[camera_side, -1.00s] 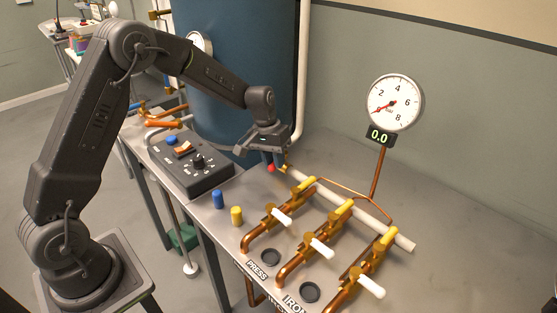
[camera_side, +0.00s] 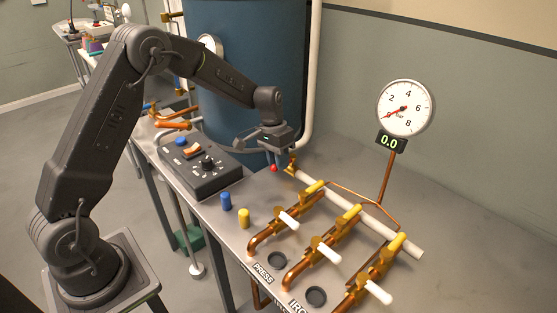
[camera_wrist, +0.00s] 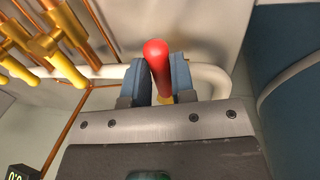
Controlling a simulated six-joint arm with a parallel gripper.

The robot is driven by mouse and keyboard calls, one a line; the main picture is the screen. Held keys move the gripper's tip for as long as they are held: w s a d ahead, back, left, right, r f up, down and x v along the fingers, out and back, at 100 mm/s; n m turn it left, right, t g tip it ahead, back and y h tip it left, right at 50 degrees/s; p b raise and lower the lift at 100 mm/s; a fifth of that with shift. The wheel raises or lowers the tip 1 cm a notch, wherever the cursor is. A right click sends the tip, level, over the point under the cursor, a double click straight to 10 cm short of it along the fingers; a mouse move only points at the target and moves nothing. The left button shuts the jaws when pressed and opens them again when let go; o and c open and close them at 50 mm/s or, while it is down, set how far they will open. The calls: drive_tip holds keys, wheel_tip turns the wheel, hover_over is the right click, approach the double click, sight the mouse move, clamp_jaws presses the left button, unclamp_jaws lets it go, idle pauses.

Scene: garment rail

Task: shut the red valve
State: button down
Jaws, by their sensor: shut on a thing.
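The red valve shows as a red handle (camera_wrist: 156,62) between the two blue-grey fingers of my gripper (camera_wrist: 160,78) in the wrist view. The fingers are shut on it. A bit of brass shows at its base; the rest of the valve body is hidden by the gripper. In the side view my gripper (camera_side: 273,160) is low over the bench, at the far end of the white pipe, and the red tip (camera_side: 273,168) shows just below the fingers. The gauge (camera_side: 405,108) has its needle low, and its display (camera_side: 391,144) reads 0.0.
Several copper branches with yellow handles (camera_side: 351,213) and white handles (camera_side: 326,253) stand along the white pipe (camera_side: 413,247). A black control box (camera_side: 205,172) lies left of my gripper. A blue tank (camera_side: 250,60) rises behind.

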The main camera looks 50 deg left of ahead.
drive_tip(key=c, duration=1)
unclamp_jaws()
drive_tip(key=a+r, duration=0.1)
drive_tip(key=r, duration=0.3)
drive_tip(key=a+r, duration=0.1)
drive_tip(key=r, duration=0.8)
drive_tip(key=shift+a+r, duration=0.3)
drive_tip(key=shift+a, duration=0.1)
